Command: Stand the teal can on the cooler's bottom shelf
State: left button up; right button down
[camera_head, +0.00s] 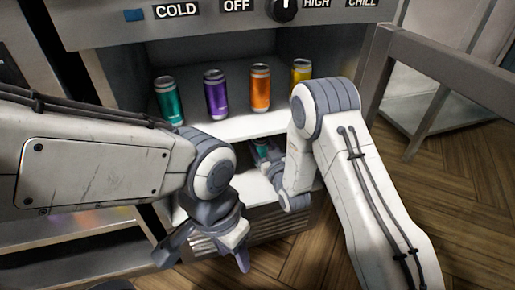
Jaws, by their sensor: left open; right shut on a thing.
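The cooler (102,75) stands open, with an upper shelf (232,128) and a white bottom shelf (254,190). My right gripper (265,158) reaches into the space above the bottom shelf, beneath the upper one. It is shut on a teal can (262,147), of which only a small part shows; the arm and shelf edge hide the rest. I cannot tell whether this can touches the bottom shelf. Another teal can (169,102) stands upright at the left of the upper shelf. My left gripper (205,258) is open and empty, pointing down in front of the cooler.
A purple can (215,95), an orange can (260,88) and a yellow can (301,72) stand on the upper shelf. The cooler's open door (440,65) is at the right. A control panel with a knob (284,9) is above. Wooden floor (470,210) is clear at the right.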

jog(key=shift+d+r, duration=0.1)
jog(key=shift+d, duration=0.1)
jog(key=shift+a+f+b, duration=0.1)
jog(key=shift+f+b, duration=0.3)
jog(key=shift+f, duration=0.25)
jog(key=shift+c, duration=0.4)
grip_release()
jog(key=shift+r, duration=0.1)
